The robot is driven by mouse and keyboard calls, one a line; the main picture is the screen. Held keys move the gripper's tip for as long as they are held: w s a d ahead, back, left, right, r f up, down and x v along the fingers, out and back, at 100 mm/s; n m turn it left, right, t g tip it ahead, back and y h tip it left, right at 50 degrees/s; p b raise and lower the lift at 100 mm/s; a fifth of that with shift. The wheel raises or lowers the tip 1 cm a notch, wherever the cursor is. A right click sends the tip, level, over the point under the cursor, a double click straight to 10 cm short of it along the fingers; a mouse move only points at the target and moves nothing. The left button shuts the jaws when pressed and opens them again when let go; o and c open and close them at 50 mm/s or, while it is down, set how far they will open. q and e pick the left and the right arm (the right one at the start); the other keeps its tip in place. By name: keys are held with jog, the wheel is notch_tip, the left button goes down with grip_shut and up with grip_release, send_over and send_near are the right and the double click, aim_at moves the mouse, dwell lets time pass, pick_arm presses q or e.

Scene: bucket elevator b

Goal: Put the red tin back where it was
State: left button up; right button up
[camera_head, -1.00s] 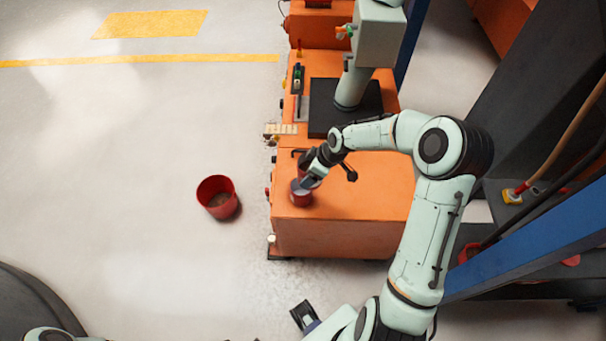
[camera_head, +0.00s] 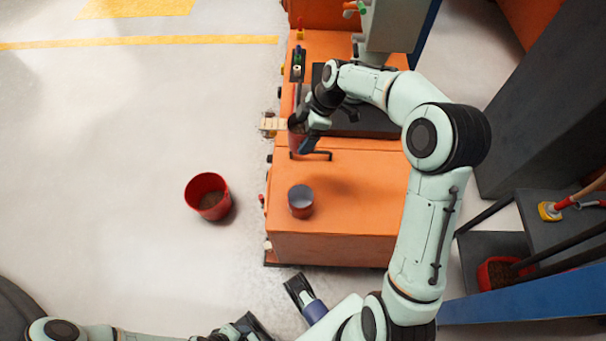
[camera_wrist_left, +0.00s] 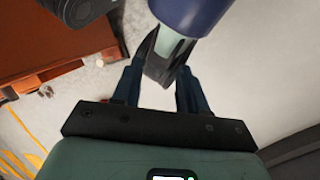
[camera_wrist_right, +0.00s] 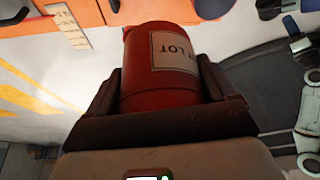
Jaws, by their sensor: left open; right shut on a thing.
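My right gripper (camera_head: 308,122) is shut on a red tin (camera_head: 296,138) above the orange cabinet (camera_head: 340,235), near the dark plate at its back. In the right wrist view the tin (camera_wrist_right: 155,85) sits between both fingers, with a pale label reading "LOT" upside down; the hand hides its near end. A second red tin with a grey top (camera_head: 301,199) stands on the cabinet's front part, apart from the gripper. My left gripper (camera_wrist_left: 158,70) is open and empty, low at the bottom of the head view.
A red bucket (camera_head: 208,196) with brown contents stands on the floor left of the cabinet. A black bent handle (camera_head: 316,155) lies by the held tin. The cabinet's front right top is clear.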

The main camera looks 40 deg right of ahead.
notch_tip(320, 180, down, 16)
jog(key=shift+r+b, duration=0.1)
jog(key=shift+b, duration=1.15)
pick_arm(q)
jog(key=shift+t, duration=0.6)
jog(key=shift+w+a+f+b, duration=0.2)
jog(key=shift+w+a+f, duration=0.1)
jog(key=shift+w+f, duration=0.55)
jog(key=shift+w+a+f+b, duration=0.15)
jog(key=shift+w+a+f, duration=0.1)
jog(key=shift+w+f, duration=0.55)
pick_arm(e)
jog(key=shift+f, duration=2.25)
pick_arm(q)
jog(key=shift+s+f, duration=0.1)
jog(key=shift+f, duration=0.1)
pick_arm(e)
jog(key=shift+f, duration=0.15)
jog(key=o, duration=1.1)
jog(key=shift+c, duration=0.2)
jog(key=shift+d+r, duration=0.1)
jog(key=shift+r, duration=0.35)
pick_arm(q)
jog(key=s+r+p, duration=0.1)
jog(key=s+d+r+g+p, duration=0.1)
jog(key=shift+s+r, duration=0.2)
jog(key=shift+s, duration=0.1)
pick_arm(e)
jog(key=v, duration=1.1)
jog(key=shift+r, duration=0.2)
